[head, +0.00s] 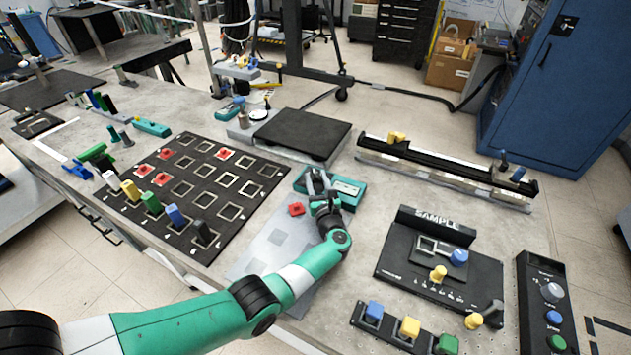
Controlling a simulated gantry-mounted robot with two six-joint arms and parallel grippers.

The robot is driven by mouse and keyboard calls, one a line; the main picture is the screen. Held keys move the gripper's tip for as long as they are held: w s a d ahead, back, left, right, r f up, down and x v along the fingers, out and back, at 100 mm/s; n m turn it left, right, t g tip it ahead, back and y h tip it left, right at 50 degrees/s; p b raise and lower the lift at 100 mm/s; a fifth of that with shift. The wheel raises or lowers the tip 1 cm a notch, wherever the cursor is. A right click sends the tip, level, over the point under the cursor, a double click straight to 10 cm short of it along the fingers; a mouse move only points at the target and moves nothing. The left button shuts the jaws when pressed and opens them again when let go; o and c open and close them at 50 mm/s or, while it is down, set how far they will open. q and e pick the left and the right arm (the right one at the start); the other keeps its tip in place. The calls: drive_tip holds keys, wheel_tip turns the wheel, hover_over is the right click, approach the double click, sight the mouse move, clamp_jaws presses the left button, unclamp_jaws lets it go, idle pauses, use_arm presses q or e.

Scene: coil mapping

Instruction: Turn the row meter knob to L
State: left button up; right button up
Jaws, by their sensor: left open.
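A black meter box (533,264) stands at the right edge of the table. It carries a grey knob (552,291), with a blue button and a green button in front of it. Its markings are too small to read, so I cannot tell where the knob points. My left gripper (316,178) is open in the middle of the table, beside a teal meter (349,190) with a pale display. Its fingers partly hide this meter, and I cannot tell whether they touch it. It is far from the grey knob. My right gripper is not in view.
A red block (296,209) lies on a grey sheet beside my left arm. A black grid board (181,223) with red pieces and several coloured knobs is to the left. A SAMPLE fixture (402,249) stands between my left gripper and the meter box. A black platform (301,133) is behind.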

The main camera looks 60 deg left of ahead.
use_arm(q)
drive_tip(key=shift+w+a, duration=0.15)
drive_tip(key=shift+a, duration=0.5)
clamp_jaws()
drive_tip(key=g+b, duration=0.1)
drive_tip(key=b, duration=0.1)
drive_tip(key=n+b, duration=0.1)
drive_tip(key=b, duration=0.2)
drive_tip(key=shift+w+f+g, duration=0.15)
drive_tip(key=shift+f+g, duration=0.15)
drive_tip(key=shift+g, duration=0.1)
drive_tip(key=shift+r, duration=0.3)
